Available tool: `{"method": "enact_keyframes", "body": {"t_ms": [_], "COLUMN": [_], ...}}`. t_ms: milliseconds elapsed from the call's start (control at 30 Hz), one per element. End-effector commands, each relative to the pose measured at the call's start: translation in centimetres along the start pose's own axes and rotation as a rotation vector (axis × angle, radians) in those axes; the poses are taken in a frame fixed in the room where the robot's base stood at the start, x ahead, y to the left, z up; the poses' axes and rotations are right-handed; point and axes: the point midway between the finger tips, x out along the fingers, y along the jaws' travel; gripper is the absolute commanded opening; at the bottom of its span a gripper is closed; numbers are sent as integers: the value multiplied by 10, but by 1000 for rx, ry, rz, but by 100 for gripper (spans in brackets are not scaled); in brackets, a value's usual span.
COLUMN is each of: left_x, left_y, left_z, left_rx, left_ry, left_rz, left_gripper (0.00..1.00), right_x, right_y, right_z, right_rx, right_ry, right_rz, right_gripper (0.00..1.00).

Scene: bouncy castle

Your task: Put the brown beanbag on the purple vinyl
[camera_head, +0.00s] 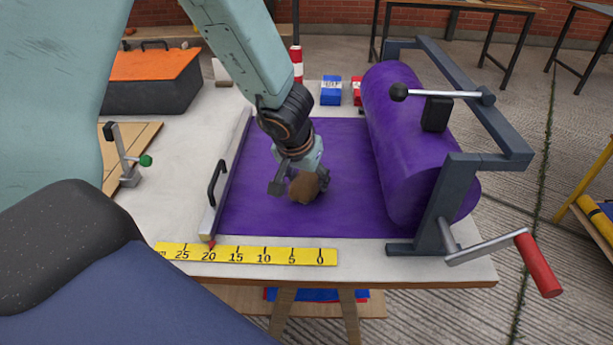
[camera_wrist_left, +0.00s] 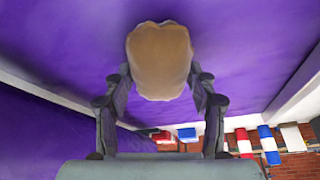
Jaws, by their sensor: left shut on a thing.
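The brown beanbag (camera_head: 304,188) is between the fingers of my left gripper (camera_head: 297,186), over the purple vinyl (camera_head: 345,170) spread flat on the table. In the left wrist view, the beanbag (camera_wrist_left: 160,60) sits between the two fingertips of the left gripper (camera_wrist_left: 160,82), with purple vinyl (camera_wrist_left: 60,45) behind it. The gripper is shut on the beanbag. I cannot tell whether the beanbag touches the vinyl. My right gripper is not in view.
A purple vinyl roll (camera_head: 405,140) on a grey frame with a red-handled crank (camera_head: 537,265) stands at the right. A metal bar (camera_head: 222,180) lies along the sheet's left edge. A yellow ruler (camera_head: 260,255) lies in front. A black toolbox with orange top (camera_head: 150,75) stands back left.

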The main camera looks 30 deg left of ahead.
Motion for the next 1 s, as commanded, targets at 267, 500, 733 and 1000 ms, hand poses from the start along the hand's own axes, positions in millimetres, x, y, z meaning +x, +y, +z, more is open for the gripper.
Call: {"method": "enact_keyframes", "body": {"t_ms": [267,500,733,1000], "left_x": [4,4,2,-26], "left_y": [0,0,0,0], "left_z": [2,1,1,-3], "left_rx": [1,1,1,0], "left_ry": [0,0,0,1], "left_rz": [0,0,0,1], "left_gripper": [68,80,80,80], "right_x": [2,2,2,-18], "right_y": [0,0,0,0], "right_z": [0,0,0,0], "right_rx": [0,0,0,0], "right_ry": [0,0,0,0], "right_rz": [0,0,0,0], "right_gripper": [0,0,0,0]}}
